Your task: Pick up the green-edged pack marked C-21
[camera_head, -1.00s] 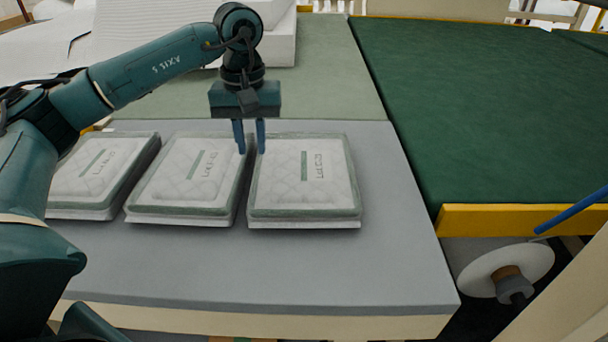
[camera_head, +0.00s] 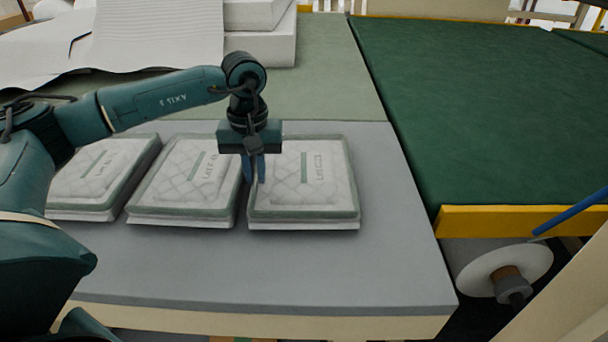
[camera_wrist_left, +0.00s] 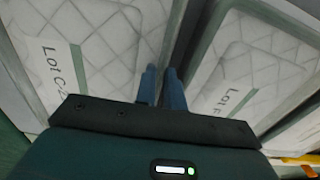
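Three white quilted packs with green edges lie in a row on the grey table (camera_head: 340,270). The right one (camera_head: 335,185) is in the left half of the wrist view (camera_wrist_left: 100,35), where its label starts "Lot C-2". The middle pack (camera_head: 180,175) shows on the right there (camera_wrist_left: 255,60), with a label starting "Lot F". The left pack (camera_head: 85,180) has an unreadable label. My left gripper (camera_head: 254,180) points down at the right pack's left edge. Its blue fingers stand close together with that edge between them; contact is partly hidden. My right gripper is not in view.
White sheets and stacked slabs (camera_head: 260,40) stand at the back. A green-topped surface with a yellow edge (camera_head: 520,220) lies right, with a blue rod (camera_head: 575,210) and a white roll (camera_head: 510,270) by it. The grey table's front is clear.

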